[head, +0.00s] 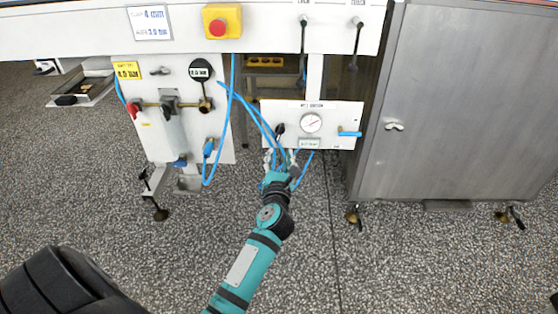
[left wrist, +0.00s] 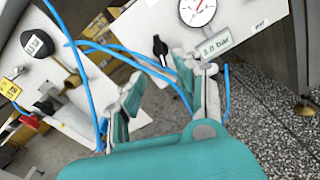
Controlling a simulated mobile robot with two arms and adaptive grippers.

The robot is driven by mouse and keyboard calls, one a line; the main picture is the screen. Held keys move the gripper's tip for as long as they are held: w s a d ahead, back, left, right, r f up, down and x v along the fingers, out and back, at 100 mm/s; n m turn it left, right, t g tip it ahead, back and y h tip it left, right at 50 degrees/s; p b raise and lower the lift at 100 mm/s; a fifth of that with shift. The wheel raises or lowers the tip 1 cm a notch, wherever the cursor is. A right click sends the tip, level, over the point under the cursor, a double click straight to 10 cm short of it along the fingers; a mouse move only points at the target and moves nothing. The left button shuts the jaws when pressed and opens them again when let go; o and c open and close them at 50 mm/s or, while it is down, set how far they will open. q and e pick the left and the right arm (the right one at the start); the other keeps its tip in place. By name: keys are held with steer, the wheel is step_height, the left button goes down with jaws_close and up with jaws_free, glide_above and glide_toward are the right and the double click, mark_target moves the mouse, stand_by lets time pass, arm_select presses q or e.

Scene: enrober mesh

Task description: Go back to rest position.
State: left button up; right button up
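My left gripper (head: 281,158) is at the lower left of the small white panel (head: 340,116) with the pressure gauge (head: 311,122). In the left wrist view its fingers (left wrist: 160,92) are spread apart with nothing between them. A black knob (left wrist: 160,48) on the panel shows beyond the gap between the fingertips; I cannot tell how far off it is. A label reading 3.0 bar (left wrist: 216,43) hangs below the gauge (left wrist: 197,10), close to the right finger. My right gripper is not in view.
Blue hoses (head: 233,120) loop close around the gripper. A larger white panel (head: 145,133) with a red-handled valve (head: 134,109) stands to the left. A steel cabinet (head: 460,110) stands to the right. A red stop button (head: 217,28) sits above. The speckled floor (head: 420,260) in front is clear.

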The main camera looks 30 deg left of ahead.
arm_select(q)
steer(key=shift+s+d, duration=0.35)
steer(key=shift+s, duration=0.25)
